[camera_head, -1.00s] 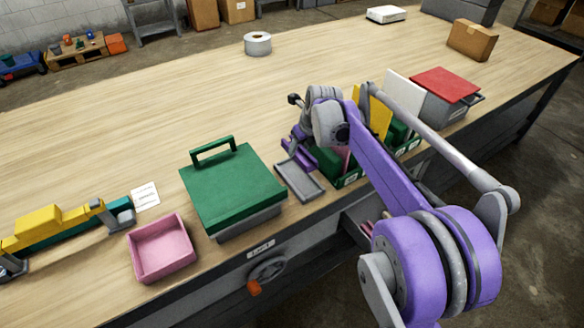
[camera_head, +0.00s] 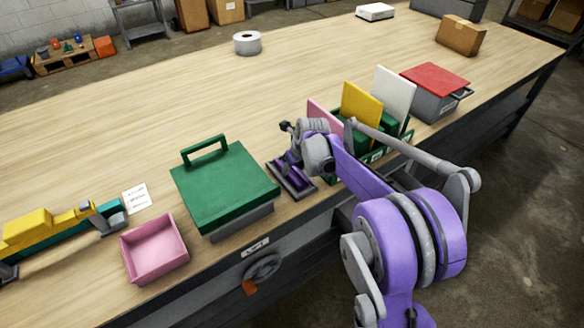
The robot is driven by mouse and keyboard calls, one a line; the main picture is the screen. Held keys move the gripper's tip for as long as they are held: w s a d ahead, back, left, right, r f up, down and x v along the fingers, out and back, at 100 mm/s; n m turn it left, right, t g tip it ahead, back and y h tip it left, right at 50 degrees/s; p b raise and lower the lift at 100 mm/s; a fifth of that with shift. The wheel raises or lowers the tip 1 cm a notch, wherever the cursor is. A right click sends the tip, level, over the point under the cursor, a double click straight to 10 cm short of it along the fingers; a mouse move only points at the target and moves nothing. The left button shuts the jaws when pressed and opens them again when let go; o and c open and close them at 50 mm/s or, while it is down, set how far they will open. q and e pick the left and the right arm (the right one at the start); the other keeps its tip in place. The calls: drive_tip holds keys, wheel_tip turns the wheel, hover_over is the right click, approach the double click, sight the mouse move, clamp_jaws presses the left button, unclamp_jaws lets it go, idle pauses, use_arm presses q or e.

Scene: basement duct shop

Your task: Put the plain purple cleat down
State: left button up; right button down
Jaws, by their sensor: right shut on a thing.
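The plain purple cleat (camera_head: 292,179) is at the small grey tray (camera_head: 309,190), in front of the green bin and to the right of the green-lidded box. My right gripper (camera_head: 291,160) is shut on the cleat, low over the tray. The gripper's own grey and purple parts hide some of the cleat, and I cannot tell whether it touches the tray floor. My left gripper is not in view.
A green-lidded box (camera_head: 225,185) stands close left of the tray. The green bin with pink, yellow and white dividers (camera_head: 392,90) is close right. A pink tray (camera_head: 155,250) and a red-lidded box (camera_head: 435,80) stand further out.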

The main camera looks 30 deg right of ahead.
drive_tip(key=shift+c, duration=1.7)
unclamp_jaws()
drive_tip(key=v, duration=1.2)
drive_tip(key=s+a+f+n, duration=0.3)
drive_tip(key=s+a+n, duration=0.2)
drive_tip(key=s+n, duration=0.3)
drive_tip(key=s+a+f+n, duration=0.3)
drive_tip(key=s+n, duration=0.6)
drive_tip(key=n, duration=0.6)
drive_tip(key=s+a+f+n, duration=0.3)
drive_tip(key=s+a+n, duration=0.4)
drive_tip(key=n, duration=0.5)
drive_tip(key=shift+s+a+f+p, duration=0.15)
drive_tip(key=shift+s+f+p, duration=0.25)
drive_tip(key=shift+s, duration=0.45)
